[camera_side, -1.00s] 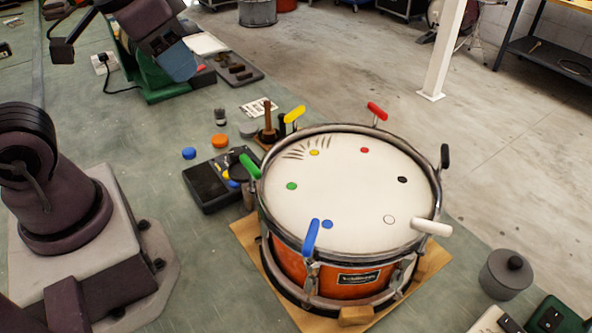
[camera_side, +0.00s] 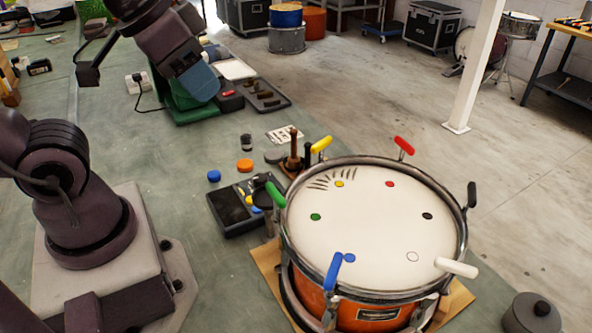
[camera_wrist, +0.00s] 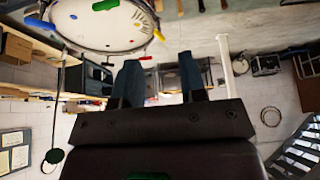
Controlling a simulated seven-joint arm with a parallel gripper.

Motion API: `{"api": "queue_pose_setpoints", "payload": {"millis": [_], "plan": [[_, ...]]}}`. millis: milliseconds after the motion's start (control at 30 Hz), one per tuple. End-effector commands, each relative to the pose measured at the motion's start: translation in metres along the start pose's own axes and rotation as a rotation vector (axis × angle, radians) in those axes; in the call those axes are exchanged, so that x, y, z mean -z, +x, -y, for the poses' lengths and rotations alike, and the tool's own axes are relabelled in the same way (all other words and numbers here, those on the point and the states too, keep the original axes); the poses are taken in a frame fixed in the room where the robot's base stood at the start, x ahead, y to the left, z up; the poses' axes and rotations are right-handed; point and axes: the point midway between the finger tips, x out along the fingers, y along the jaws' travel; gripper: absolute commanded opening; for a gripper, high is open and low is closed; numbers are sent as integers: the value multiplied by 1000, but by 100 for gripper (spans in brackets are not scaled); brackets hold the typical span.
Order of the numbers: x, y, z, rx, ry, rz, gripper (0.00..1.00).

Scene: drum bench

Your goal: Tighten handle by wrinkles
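The drum (camera_side: 372,221) has a white head with a fan of dark wrinkles (camera_side: 322,180) at its back-left edge. The yellow handle (camera_side: 321,145) stands at the rim beside them, near a yellow dot (camera_side: 339,184). Green (camera_side: 275,194), blue (camera_side: 333,271), red (camera_side: 404,146), black (camera_side: 472,194) and white (camera_side: 456,268) handles sit around the rim. My gripper (camera_side: 204,84) is raised at the upper left, away from the drum. In the wrist view its two blue fingers (camera_wrist: 158,80) are apart with nothing held. The wrinkles (camera_wrist: 146,20) and yellow handle (camera_wrist: 158,35) also show there.
A black box (camera_side: 232,212) and a dark stand with an upright brown peg (camera_side: 294,148) are close left of the drum. Blue (camera_side: 214,176) and orange (camera_side: 244,165) discs lie nearby. A lidded grey pot (camera_side: 532,314) is at the lower right.

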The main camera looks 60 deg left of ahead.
Motion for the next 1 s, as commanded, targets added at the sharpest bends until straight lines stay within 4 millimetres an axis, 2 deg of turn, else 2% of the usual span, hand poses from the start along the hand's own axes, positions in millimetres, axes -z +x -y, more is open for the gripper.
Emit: {"api": "queue_pose_setpoints", "payload": {"millis": [100,167,367,500,700,767,867,1000], "plan": [[0,13,0,1,2,65,38],[8,20,-1,2,5,103,38],[55,52,-5,8,-21,262,38],[90,82,-10,19,-79,368,38],[132,120,-16,45,-184,472,38],[143,124,-18,53,-219,482,38],[157,115,-18,64,-272,468,38],[150,119,-18,77,-307,485,38]]}}
